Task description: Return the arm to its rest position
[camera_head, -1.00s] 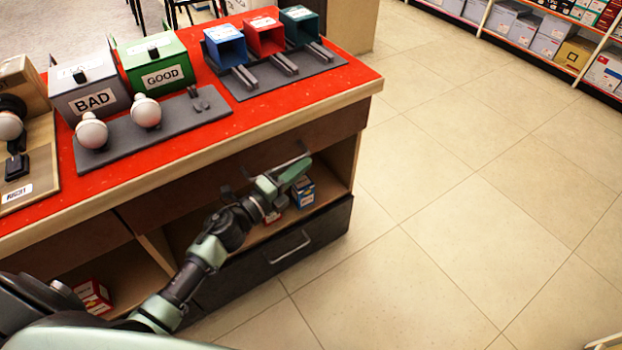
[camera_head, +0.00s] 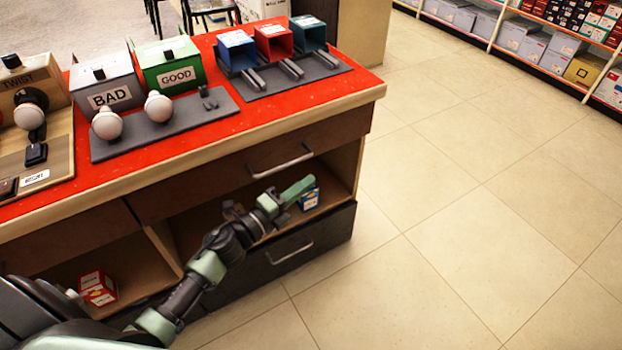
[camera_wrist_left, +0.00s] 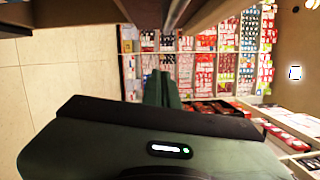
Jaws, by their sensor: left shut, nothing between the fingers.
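My left arm comes in from the lower left in the head view. Its gripper (camera_head: 297,190) is at the open shelf under the red counter (camera_head: 232,125), below the upper drawer handle (camera_head: 280,161). The green fingers are together and hold nothing. In the left wrist view the closed fingers (camera_wrist_left: 161,88) point away from the camera toward distant shelves. A small blue and white box (camera_head: 310,199) stands on the shelf just beyond the fingertips, partly behind them. My right gripper is in neither view.
On the counter stand a grey BAD box (camera_head: 108,88), a green GOOD box (camera_head: 172,70), two white bulbs and three coloured bins. A lower drawer (camera_head: 300,255) lies under the shelf. A red box (camera_head: 98,288) sits in the left compartment. The tiled floor to the right is clear.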

